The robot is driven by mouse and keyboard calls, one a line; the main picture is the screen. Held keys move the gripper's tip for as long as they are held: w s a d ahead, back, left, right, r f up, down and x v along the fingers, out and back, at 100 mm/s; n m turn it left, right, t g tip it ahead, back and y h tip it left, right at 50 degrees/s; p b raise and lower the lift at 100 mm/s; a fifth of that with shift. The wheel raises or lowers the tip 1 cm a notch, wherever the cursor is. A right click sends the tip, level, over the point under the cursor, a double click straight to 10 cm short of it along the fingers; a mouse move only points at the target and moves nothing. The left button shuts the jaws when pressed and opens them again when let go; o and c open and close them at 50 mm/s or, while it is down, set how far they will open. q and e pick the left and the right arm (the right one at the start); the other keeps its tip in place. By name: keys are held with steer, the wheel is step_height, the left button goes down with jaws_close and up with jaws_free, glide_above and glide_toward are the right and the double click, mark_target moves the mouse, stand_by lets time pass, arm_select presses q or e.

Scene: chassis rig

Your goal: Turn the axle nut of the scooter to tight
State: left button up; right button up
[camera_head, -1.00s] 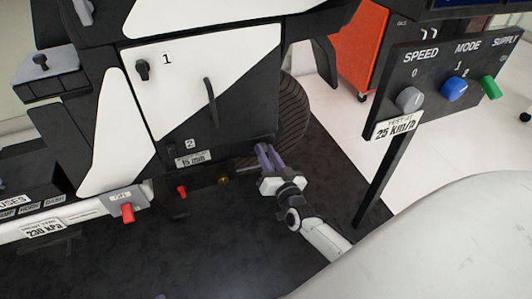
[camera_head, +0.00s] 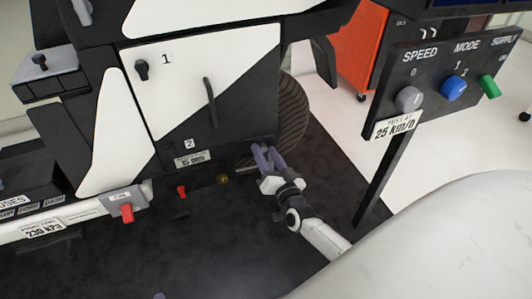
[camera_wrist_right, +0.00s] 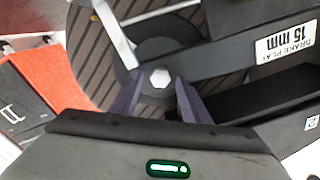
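The axle nut (camera_wrist_right: 160,77) is a pale hexagon at the middle of the wheel's dark hub in the right wrist view. My right gripper (camera_wrist_right: 157,92) is open, with its two purple fingers on either side of the nut in that view. Whether they touch it I cannot tell. In the head view my right gripper (camera_head: 264,151) is beside the scooter's wheel (camera_head: 294,112), below the white side panel, and the nut is hidden there. Only a small purple tip of my left gripper (camera_head: 160,296) shows at the bottom edge.
A label reading 15 mm (camera_head: 193,159) and a brass knob (camera_head: 222,179) lie left of the right gripper. A control panel (camera_head: 445,85) on a post stands at right. An orange cabinet (camera_head: 360,50) is behind.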

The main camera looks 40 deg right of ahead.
arm_select(q)
steer(key=shift+f, duration=0.1)
arm_select(e)
steer(key=shift+s, duration=0.25)
arm_select(q)
steer(key=shift+s+a+f+g+y+p, duration=0.35)
steer(key=shift+a+f+p, duration=0.25)
steer(key=shift+p, duration=0.3)
steer(key=shift+s+a+f+g+y+p, duration=0.1)
steer(key=shift+a+f+g+y+p, duration=0.15)
steer(key=shift+a+f+y+p, duration=0.35)
arm_select(e)
steer(key=v, duration=0.9)
steer(key=shift+s+a, duration=0.2)
steer(key=shift+s, duration=0.15)
arm_select(q)
steer(key=shift+d, duration=0.2)
